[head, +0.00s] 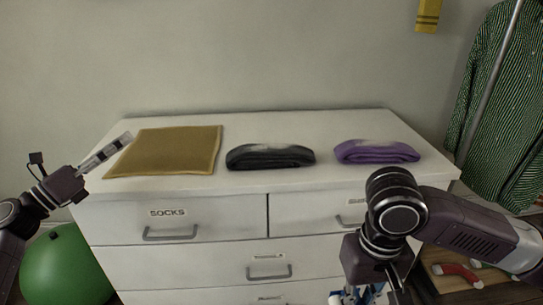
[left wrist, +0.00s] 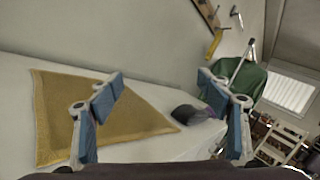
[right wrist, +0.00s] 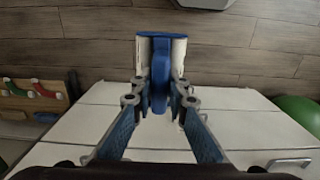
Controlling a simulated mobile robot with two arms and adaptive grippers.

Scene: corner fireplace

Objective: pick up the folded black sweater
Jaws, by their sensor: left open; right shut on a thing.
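The folded black sweater (head: 270,157) lies on top of the white dresser, between a tan cloth and a folded purple garment. In the left wrist view the dark sweater (left wrist: 187,115) shows small, near the right finger. My left gripper (head: 112,150) is open and empty at the dresser's left end, by the tan cloth and well left of the sweater. My right gripper (right wrist: 160,104) is shut on a blue and white object (right wrist: 160,62). It points down in front of the dresser, below its top; the object is only partly visible in the head view.
The tan cloth (head: 170,152) lies flat at the left of the dresser top (head: 270,122). The folded purple garment (head: 377,151) lies to the right. A green ball (head: 62,268) is on the floor at left. A striped green garment (head: 490,115) hangs at right.

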